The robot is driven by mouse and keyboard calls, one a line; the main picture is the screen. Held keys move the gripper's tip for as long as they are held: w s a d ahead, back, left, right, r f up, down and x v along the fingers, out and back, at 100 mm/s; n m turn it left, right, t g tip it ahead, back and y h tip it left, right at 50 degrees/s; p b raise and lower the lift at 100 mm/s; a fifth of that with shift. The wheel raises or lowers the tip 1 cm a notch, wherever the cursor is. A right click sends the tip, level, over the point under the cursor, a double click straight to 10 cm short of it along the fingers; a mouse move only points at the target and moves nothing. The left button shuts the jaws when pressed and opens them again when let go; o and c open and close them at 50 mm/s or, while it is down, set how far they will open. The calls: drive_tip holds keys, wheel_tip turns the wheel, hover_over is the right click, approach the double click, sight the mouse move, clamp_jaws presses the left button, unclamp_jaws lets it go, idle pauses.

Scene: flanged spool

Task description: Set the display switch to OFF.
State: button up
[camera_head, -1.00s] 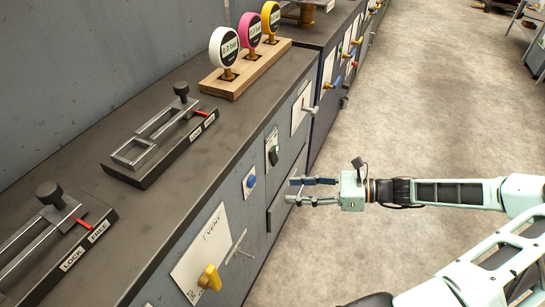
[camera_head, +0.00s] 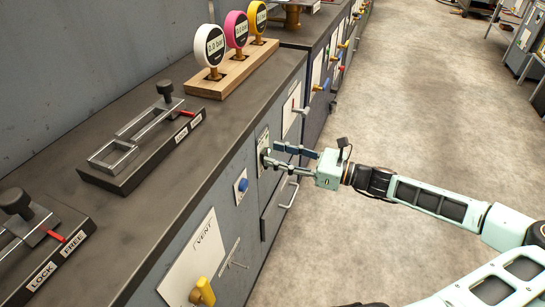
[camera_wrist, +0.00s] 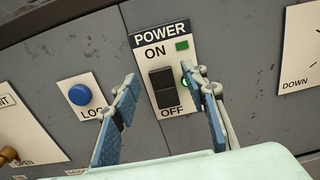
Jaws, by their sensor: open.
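A black rocker switch (camera_wrist: 162,88) sits on a white plate headed POWER, with ON above it and OFF below, in the wrist view. No plate reading "display" is legible. A round green light shows partly behind my right finger. I cannot tell which way the rocker is tipped. My gripper (camera_wrist: 160,80) is open and empty, its two blue fingers on either side of the switch. In the head view my gripper (camera_head: 275,154) is close to the cabinet front and partly hides the switch plate (camera_head: 262,139); contact cannot be told.
A blue button (camera_wrist: 80,95) is left of the switch in the wrist view. A yellow handle (camera_head: 203,291) on the VENT plate and a drawer handle (camera_head: 289,192) stick out of the cabinet. Slide fixtures and gauges (camera_head: 236,29) stand on the counter. The floor at right is open.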

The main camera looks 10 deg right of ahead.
drive_tip(key=shift+x, duration=0.9)
drive_tip(key=shift+c, duration=0.5)
clamp_jaws()
drive_tip(key=shift+s+d+f+t+y+b, duration=0.15)
drive_tip(key=shift+f+t+y, duration=0.1)
drive_tip(key=shift+t+y, duration=0.3)
drive_tip(key=shift+d+f+t+y+b, duration=0.15)
drive_tip(key=shift+f+t+y, duration=0.15)
drive_tip(key=shift+y, duration=0.45)
drive_tip(key=shift+t+y, duration=0.35)
drive_tip(key=shift+y, duration=0.05)
drive_tip(key=shift+o, duration=0.5)
unclamp_jaws()
